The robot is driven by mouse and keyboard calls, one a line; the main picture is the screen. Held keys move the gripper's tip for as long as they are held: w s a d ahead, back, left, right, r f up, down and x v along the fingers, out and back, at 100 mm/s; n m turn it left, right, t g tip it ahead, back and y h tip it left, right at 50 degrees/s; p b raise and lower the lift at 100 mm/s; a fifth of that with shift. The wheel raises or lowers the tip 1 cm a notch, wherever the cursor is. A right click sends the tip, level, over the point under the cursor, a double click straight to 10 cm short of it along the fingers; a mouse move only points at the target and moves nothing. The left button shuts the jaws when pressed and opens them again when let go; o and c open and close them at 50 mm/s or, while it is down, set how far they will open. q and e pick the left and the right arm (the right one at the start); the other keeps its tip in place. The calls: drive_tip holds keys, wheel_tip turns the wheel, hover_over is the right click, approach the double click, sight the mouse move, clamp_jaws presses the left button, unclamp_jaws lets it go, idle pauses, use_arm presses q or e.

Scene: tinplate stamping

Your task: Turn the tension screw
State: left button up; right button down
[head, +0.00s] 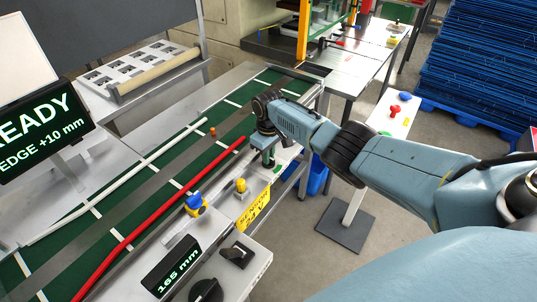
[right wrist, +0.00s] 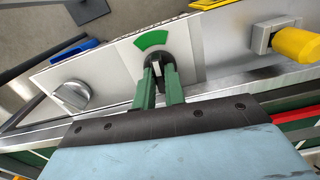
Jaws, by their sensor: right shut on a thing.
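The tension screw, seen as a dark knob (right wrist: 154,60), sits on a light plate below a green arc mark (right wrist: 151,40) in the right wrist view. My right gripper (right wrist: 158,76) has its green fingers shut on this knob, one finger on each side. In the head view my right gripper (head: 267,158) reaches down to the near rail of the green belt (head: 145,175), and its own wrist hides the knob. My left gripper is not in view.
A yellow knob (head: 240,185) and a blue-and-yellow knob (head: 195,203) stand along the rail. A grey round knob (right wrist: 72,95) is left of the gripper in the wrist view. A red strip (head: 165,213) lies along the belt. A display (head: 40,133) reads "READY".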

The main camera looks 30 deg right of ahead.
idle(0.4)
drive_tip(key=c, duration=1.7)
unclamp_jaws()
drive_tip(key=shift+c, duration=0.2)
wheel_tip(320, 180, up, 13)
drive_tip(key=p, duration=0.2)
drive_tip(key=shift+r, duration=0.2)
